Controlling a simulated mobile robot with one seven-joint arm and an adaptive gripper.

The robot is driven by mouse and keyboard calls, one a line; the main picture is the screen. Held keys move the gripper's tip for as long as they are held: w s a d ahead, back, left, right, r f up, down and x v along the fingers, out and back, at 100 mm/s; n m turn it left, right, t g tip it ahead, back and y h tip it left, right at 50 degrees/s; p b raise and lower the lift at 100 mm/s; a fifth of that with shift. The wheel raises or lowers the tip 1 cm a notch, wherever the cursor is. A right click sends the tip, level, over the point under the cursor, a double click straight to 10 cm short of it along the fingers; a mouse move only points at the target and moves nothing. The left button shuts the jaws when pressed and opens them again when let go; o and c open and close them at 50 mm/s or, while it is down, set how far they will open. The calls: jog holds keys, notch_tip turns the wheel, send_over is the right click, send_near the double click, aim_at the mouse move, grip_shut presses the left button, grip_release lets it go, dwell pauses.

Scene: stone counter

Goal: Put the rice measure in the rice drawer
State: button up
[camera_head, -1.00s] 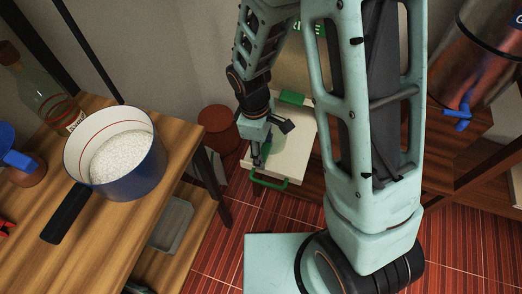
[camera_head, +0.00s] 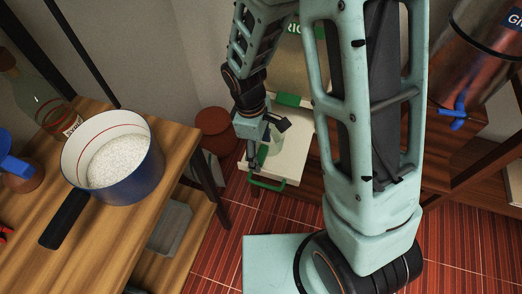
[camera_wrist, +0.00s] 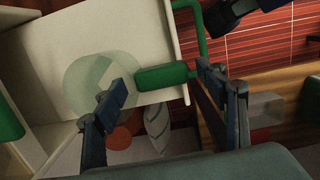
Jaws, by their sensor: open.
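The rice measure is a translucent, pale green cup (camera_wrist: 84,88) with a green handle (camera_wrist: 164,77). In the wrist view the cup appears inside the open white rice drawer (camera_wrist: 110,25), and the handle reaches over the drawer's front edge. The measure also shows small in the head view (camera_head: 277,146), partly behind my gripper. My gripper (camera_wrist: 163,78) is open, one finger over the cup and the other right of the handle. I cannot tell whether a finger touches it. In the head view my gripper (camera_head: 267,143) is above the pulled-out drawer (camera_head: 292,160) with its green pull (camera_head: 266,184).
A wooden table (camera_head: 120,240) at left holds a blue pot of rice (camera_head: 128,180), a bottle (camera_head: 40,100) and a blue-topped jar (camera_head: 22,172). A brown lidded container (camera_head: 216,127) stands left of the drawer. A copper tank with a blue tap (camera_head: 452,115) is at right.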

notch_tip(320, 180, up, 11)
jog(key=a+p, duration=0.1)
jog(key=p, duration=0.1)
jog(key=shift+w, duration=0.15)
jog(key=shift+a+f, duration=0.1)
